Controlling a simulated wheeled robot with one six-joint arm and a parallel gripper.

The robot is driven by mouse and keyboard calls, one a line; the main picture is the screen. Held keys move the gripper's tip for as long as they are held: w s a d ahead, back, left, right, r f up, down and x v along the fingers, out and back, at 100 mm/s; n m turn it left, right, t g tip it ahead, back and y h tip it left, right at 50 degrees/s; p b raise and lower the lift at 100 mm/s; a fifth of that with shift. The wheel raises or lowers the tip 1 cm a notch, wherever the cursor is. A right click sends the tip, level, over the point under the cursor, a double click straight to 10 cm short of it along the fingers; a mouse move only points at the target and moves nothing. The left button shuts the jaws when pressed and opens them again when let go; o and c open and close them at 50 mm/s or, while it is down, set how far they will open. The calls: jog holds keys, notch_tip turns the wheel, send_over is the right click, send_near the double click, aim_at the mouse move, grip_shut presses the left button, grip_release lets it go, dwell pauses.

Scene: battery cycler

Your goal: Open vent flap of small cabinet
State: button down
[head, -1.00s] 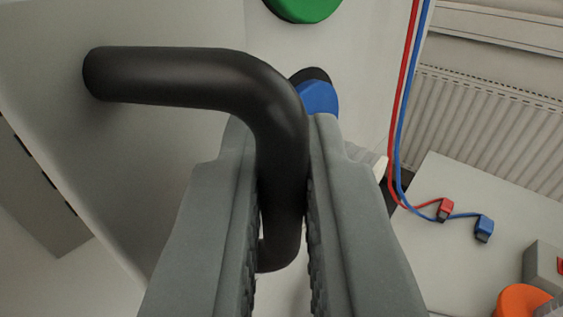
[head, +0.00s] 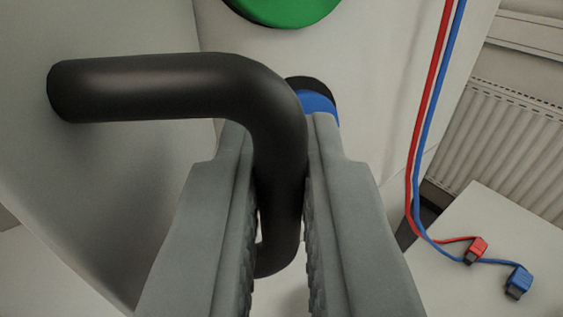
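A thick black bent handle (head: 165,85) sticks out from a pale grey panel (head: 95,190) on the left, which looks like the vent flap. The panel stands at an angle to the white cabinet face (head: 365,70) behind. My gripper (head: 280,125) has one grey finger on each side of the handle's bent-down section. Both fingers appear to press against it. The handle's far lower end shows between the fingers. The flap's hinge is out of view.
A green round part (head: 285,8) and a partly hidden blue one (head: 318,102) are on the cabinet face. Red (head: 432,95) and blue (head: 440,105) cables hang right of my gripper, their plugs resting on a pale surface (head: 460,285). A radiator (head: 515,140) is behind.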

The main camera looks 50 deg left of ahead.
dwell(0.4)
jog(key=c, duration=1.6)
grip_release()
jog(key=v, duration=1.7)
jog(key=shift+s+d, duration=0.1)
jog(key=shift+s, duration=0.05)
